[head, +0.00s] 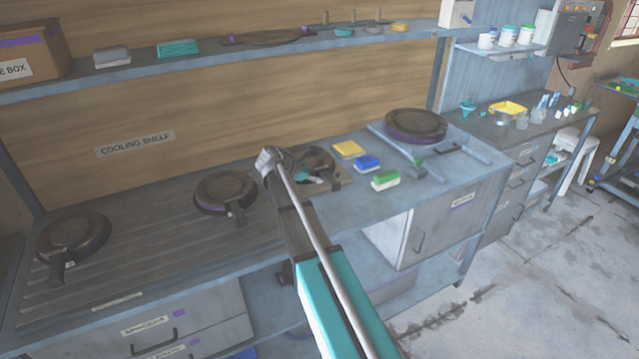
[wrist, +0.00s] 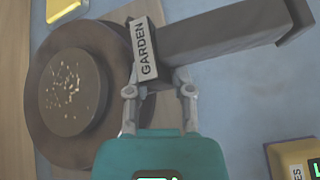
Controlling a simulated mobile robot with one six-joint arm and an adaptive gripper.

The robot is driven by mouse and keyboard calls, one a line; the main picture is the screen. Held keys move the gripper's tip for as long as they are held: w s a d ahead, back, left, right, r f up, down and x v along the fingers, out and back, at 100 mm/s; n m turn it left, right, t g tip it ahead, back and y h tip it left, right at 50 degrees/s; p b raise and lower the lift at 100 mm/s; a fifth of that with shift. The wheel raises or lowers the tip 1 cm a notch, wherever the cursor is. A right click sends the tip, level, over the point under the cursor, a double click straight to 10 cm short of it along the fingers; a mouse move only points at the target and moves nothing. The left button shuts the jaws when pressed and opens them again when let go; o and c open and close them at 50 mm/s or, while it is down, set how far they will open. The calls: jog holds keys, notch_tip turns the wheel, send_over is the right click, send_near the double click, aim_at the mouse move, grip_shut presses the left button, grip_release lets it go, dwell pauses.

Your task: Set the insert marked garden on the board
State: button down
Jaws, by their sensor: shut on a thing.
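The insert marked garden is a dark round plate (wrist: 40,125) with a raised middle, pale specks and a thick handle; its white GARDEN label (wrist: 145,50) faces the wrist camera. In the head view the insert (head: 313,158) is partly hidden by my arm. It lies over the tan board (head: 343,183), whose edge also shows in the wrist view (wrist: 166,110). I cannot tell whether it touches the board. My gripper (wrist: 158,90) is shut on the insert at the label end of its handle.
Two similar dark inserts lie on the cooling shelf, one near (head: 222,188) and one far left (head: 72,236). Yellow (head: 348,149), blue (head: 367,163) and green (head: 385,180) blocks lie right of the board. A dark round plate (head: 415,122) stands further right.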

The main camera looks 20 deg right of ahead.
jog(key=shift+f+b, duration=0.3)
jog(key=shift+f, duration=0.35)
jog(key=shift+c, duration=2.4)
grip_release()
jog(key=shift+a+r+p, duration=0.4)
jog(key=shift+a+r, duration=0.05)
jog(key=shift+r, duration=0.05)
jog(key=p+v, duration=0.6)
jog(key=v, duration=0.5)
jog(key=shift+f, duration=0.1)
